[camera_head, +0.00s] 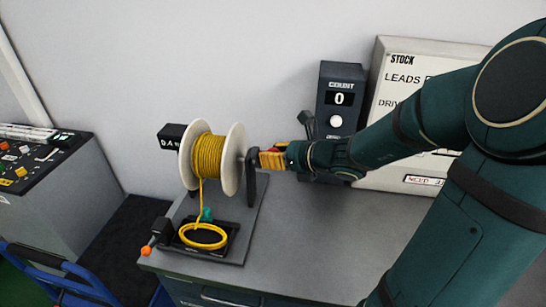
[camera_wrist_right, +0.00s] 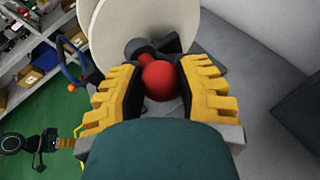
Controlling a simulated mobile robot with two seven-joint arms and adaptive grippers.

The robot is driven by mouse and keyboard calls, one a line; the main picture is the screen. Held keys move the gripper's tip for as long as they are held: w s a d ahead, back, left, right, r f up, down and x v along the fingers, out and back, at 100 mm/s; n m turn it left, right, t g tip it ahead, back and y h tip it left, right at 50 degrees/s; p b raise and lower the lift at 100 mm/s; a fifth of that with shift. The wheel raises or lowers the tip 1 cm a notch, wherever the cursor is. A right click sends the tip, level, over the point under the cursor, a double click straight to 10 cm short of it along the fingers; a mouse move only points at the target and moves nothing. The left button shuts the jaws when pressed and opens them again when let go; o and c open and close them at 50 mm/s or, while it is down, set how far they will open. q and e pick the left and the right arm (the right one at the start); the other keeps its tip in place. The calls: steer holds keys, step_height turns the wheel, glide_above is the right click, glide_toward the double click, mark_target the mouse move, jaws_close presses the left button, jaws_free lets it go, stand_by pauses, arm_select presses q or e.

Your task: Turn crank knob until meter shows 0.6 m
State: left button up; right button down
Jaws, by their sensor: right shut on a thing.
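A spool of yellow cable (camera_head: 207,155) between two white flanges stands on the bench. Its crank knob, a red ball (camera_wrist_right: 161,80), sits between the yellow fingers in the right wrist view. My right gripper (camera_head: 271,160) reaches the spool's right side beside the black stand (camera_head: 252,185) and is shut on the knob. In the head view the fingers mostly hide the knob. A black meter box (camera_head: 171,137) is at the spool's left; its white characters are partly cut off by the flange and I cannot read them surely.
Cable runs down to a yellow coil (camera_head: 203,236) in a black tray. An orange-tipped lever (camera_head: 146,250) stands left of it. A counter box (camera_head: 340,100) reading 0 and a stock board (camera_head: 405,60) are behind my right arm. The bench's front middle (camera_head: 310,260) is clear.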

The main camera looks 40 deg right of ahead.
steer(key=shift+w+d+r, duration=0.2)
steer(key=shift+w+d, duration=0.05)
steer(key=shift+d, duration=0.25)
steer(key=shift+w+d+r+p, duration=0.1)
steer(key=shift+w+d+p, duration=0.55)
steer(key=shift+w+d, duration=0.3)
steer(key=shift+s, duration=0.1)
steer(key=shift+w+d+f, duration=0.25)
steer(key=shift+w+d, duration=0.15)
steer(key=shift+d, duration=0.15)
steer(key=shift+w+d+f, duration=0.2)
steer(key=shift+w+d, duration=0.2)
steer(key=shift+d, duration=0.1)
